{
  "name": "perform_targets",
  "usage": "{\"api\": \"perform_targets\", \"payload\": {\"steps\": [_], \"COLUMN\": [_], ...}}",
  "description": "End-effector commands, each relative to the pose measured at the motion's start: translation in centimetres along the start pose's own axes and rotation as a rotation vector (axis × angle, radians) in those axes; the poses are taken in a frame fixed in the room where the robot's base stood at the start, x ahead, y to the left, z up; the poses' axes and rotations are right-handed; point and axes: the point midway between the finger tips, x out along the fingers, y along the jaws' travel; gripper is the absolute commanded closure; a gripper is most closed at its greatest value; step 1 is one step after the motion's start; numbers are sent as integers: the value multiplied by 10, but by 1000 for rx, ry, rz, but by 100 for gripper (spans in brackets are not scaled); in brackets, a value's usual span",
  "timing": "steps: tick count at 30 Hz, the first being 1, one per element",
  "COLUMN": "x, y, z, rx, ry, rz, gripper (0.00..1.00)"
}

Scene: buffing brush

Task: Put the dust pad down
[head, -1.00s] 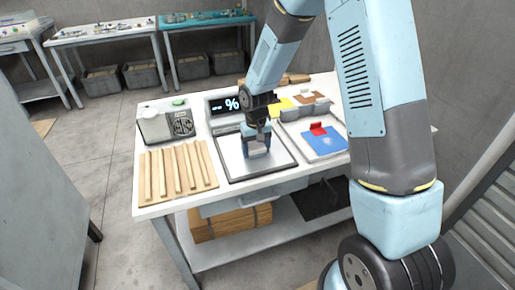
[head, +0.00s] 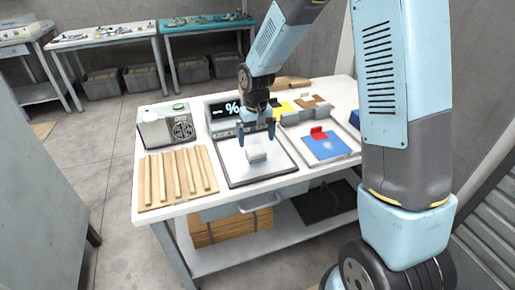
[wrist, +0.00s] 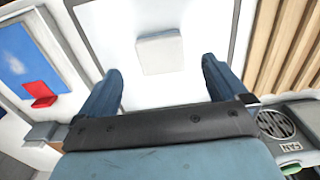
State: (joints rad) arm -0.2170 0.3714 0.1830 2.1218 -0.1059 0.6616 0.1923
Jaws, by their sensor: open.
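The dust pad (head: 257,155), a small whitish block, lies on the white plate of a dark-rimmed tray (head: 233,180) in the middle of the table. It also shows in the wrist view (wrist: 159,52), flat on the white surface. My gripper (head: 257,137) is open and empty above and slightly behind the pad. In the wrist view its two blue fingers (wrist: 158,85) stand wide apart, with the pad beyond their tips and clear of both.
A slatted wooden board (head: 178,178) lies left of the tray. A grey-white device (head: 166,125) and a dark display (head: 224,110) stand behind. A blue panel (head: 325,146) with a red block (head: 319,134) lies to the right.

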Motion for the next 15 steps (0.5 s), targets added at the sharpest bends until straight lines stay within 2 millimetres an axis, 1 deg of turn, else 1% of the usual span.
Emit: {"api": "perform_targets", "payload": {"steps": [1, 6, 10, 15], "x": [-11, -35, -45, -50], "y": [0, 0, 0, 0], "z": [-1, -1, -1, -1], "rx": [0, -1, 0, 0], "ry": [4, 3, 3, 2], "rz": [0, 1, 0, 0], "gripper": [0, 0, 0, 0]}}
